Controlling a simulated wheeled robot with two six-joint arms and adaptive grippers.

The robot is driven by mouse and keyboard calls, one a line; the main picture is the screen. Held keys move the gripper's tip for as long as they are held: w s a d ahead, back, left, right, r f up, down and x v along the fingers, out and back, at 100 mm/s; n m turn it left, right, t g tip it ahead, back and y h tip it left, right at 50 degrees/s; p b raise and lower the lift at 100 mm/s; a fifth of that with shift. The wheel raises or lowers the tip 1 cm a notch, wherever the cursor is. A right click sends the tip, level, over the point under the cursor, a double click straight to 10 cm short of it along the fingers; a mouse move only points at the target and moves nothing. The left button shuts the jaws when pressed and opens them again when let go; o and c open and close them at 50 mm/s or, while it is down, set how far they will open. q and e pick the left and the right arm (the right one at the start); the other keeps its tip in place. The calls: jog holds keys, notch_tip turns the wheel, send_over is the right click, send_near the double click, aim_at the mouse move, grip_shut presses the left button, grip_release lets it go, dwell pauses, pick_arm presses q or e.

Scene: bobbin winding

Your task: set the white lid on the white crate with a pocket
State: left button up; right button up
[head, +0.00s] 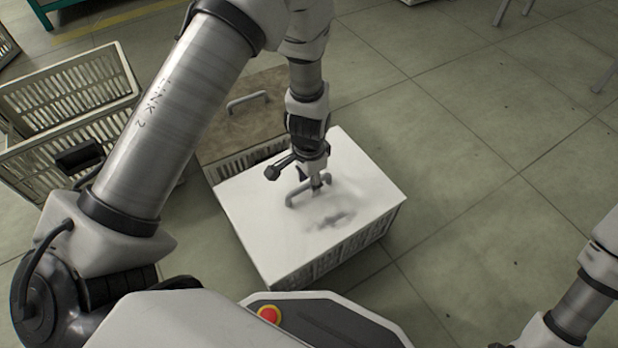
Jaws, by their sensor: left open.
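The white lid (365,192) is a flat panel with a grey bar handle (297,192). It lies over the top of the white crate (330,262), whose slatted front and right walls show below the lid's edge. The lid looks flat and roughly lined up with the crate; I cannot tell whether it is fully seated. No pocket is visible on the crate. My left gripper (310,180) is open, pointing down right at the handle; I cannot tell whether it touches. My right gripper (528,338) is cut off at the bottom right, away from the lid.
A crate with a brown lid (222,133) and its own handle stands directly behind the white one. Slatted beige crates (72,92) stand at the left. A teal frame (95,20) is at the top left. The tiled floor (480,190) to the right is clear.

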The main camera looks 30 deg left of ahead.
pick_arm(q)
grip_shut()
notch_tip(320, 180, up, 5)
jog(key=p, duration=0.5)
jog(key=shift+r, duration=0.2)
jog(key=shift+f, duration=0.1)
